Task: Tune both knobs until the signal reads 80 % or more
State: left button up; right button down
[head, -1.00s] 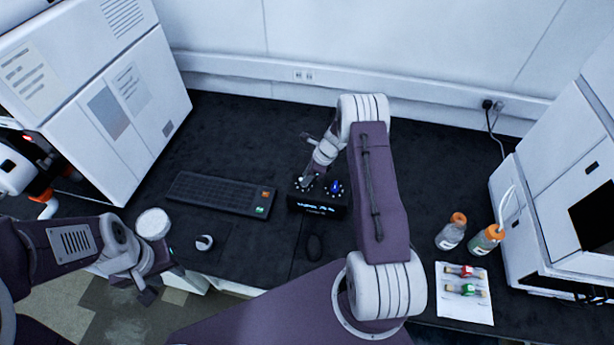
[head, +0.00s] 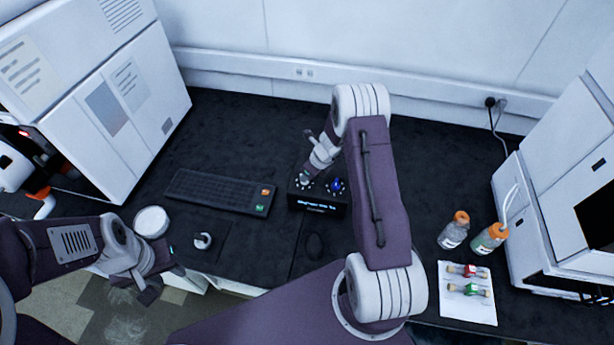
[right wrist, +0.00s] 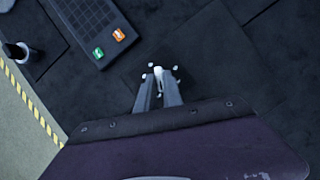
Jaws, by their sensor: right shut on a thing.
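The black tuning box (head: 330,208) stands on the dark bench in the middle of the head view. My right gripper (head: 307,174) reaches down to the box's top left. In the right wrist view its fingers (right wrist: 158,84) are shut on a pale knob (right wrist: 158,72) ringed by small white marks. My left gripper (head: 150,288) hangs at the bench's front edge, away from the box; its jaw opening is unclear.
A white round lid (head: 151,222) is near my left arm. Two orange-capped bottles (head: 454,230) and a sheet with vials (head: 468,306) are at right. Machines flank both sides.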

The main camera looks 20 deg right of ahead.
jog(key=shift+a+m+t+h+b, duration=0.1)
jog(key=shift+m+t+h+b, duration=0.45)
jog(key=shift+m, duration=1.25)
jog(key=shift+b, duration=0.3)
jog(key=shift+r, duration=0.1)
jog(key=c, duration=1.5)
grip_release()
jog(key=shift+s, duration=0.15)
jog(key=p+v, duration=0.3)
jog(key=v, duration=0.6)
jog(key=shift+a+r, duration=0.1)
jog(key=shift+a, duration=0.05)
